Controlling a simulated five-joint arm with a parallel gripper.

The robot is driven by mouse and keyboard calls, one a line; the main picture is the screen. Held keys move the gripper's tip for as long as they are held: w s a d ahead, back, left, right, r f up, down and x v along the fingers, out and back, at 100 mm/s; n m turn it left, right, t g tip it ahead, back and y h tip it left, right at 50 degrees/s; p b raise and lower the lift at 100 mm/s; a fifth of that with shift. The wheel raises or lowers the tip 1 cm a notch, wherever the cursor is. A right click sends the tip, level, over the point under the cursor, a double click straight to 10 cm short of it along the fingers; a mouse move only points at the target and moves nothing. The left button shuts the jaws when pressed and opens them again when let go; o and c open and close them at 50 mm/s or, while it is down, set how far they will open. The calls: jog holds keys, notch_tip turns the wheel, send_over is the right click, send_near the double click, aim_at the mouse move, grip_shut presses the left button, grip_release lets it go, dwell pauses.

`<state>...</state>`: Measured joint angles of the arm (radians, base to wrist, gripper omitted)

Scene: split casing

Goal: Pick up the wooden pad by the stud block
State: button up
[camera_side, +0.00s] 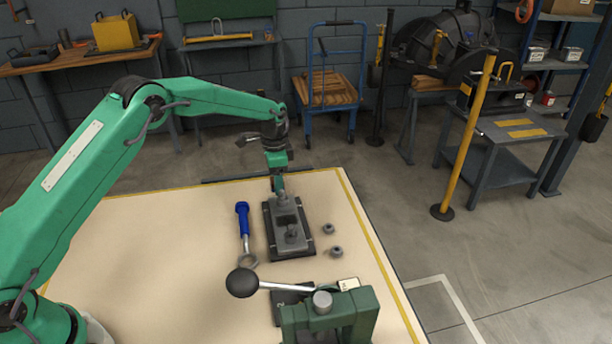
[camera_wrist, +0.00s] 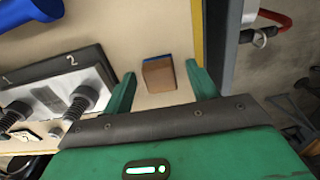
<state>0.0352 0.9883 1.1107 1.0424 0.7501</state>
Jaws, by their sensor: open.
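The wooden pad (camera_wrist: 158,74) is a small brown block with a blue edge along its far end, lying on the light tabletop in the wrist view. My gripper (camera_wrist: 161,69) is open, with one green finger on each side of the pad and a visible gap on both sides. The stud block (camera_wrist: 45,88), a plate marked 1 and 2 with threaded studs, lies left of the pad. In the side view, the stud block (camera_side: 303,244) sits on the table with my gripper (camera_side: 278,188) at its far end. I cannot make out the pad in that view.
A blue-handled tool (camera_side: 243,220) lies left of the block, and two nuts (camera_side: 328,229) (camera_side: 337,252) lie to its right. A green fixture (camera_side: 357,316) with a ball-ended lever (camera_side: 243,282) stands in front. The table's left half is mostly clear.

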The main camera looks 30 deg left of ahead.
dwell(0.4)
jog(key=c, duration=1)
jog(key=shift+c, duration=0.2)
jog(key=shift+r, duration=0.1)
jog(key=shift+r, duration=0.5)
jog(key=r, duration=0.3)
jog(key=shift+d+r, duration=0.15)
jog(key=shift+d, duration=0.05)
jog(key=s+d+r, duration=0.2)
jog(key=d, duration=0.1)
jog(key=s+d+r, duration=0.2)
jog(key=d, duration=0.1)
jog(key=s+d+r, duration=0.2)
jog(key=d, duration=0.1)
jog(key=shift+s+d+r, duration=0.2)
jog(key=shift+d+r, duration=0.05)
